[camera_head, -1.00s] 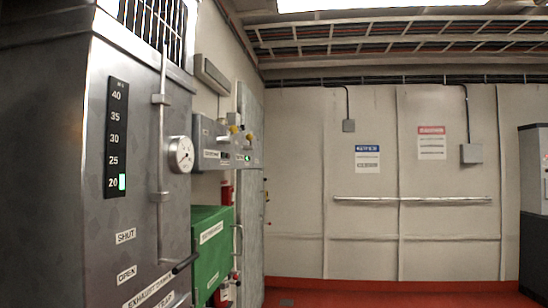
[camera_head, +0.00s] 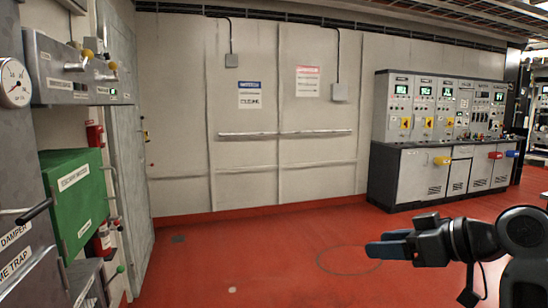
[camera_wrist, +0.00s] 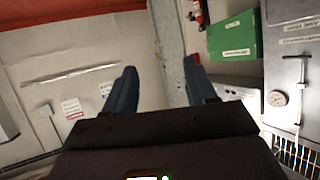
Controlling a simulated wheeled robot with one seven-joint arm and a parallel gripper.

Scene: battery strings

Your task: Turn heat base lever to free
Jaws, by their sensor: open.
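No lever here carries a legible heat base label, so I cannot tell which one it is. A dark-handled lever (camera_head: 36,210) sticks out at the left edge, above a damper label. A small lever with a green knob (camera_head: 119,270) is low beside a grey box (camera_head: 88,282). My gripper (camera_head: 384,245) is at the right of the head view, over red floor, its blue fingers pointing left, far from these levers. In the wrist view its fingers (camera_wrist: 160,88) stand apart with nothing between them.
A green box (camera_head: 78,195) and a panel with yellow knobs (camera_head: 85,70) are on the left wall; the green box also shows in the wrist view (camera_wrist: 232,38). Control cabinets (camera_head: 430,175) stand at the right. The red floor (camera_head: 270,255) between is clear.

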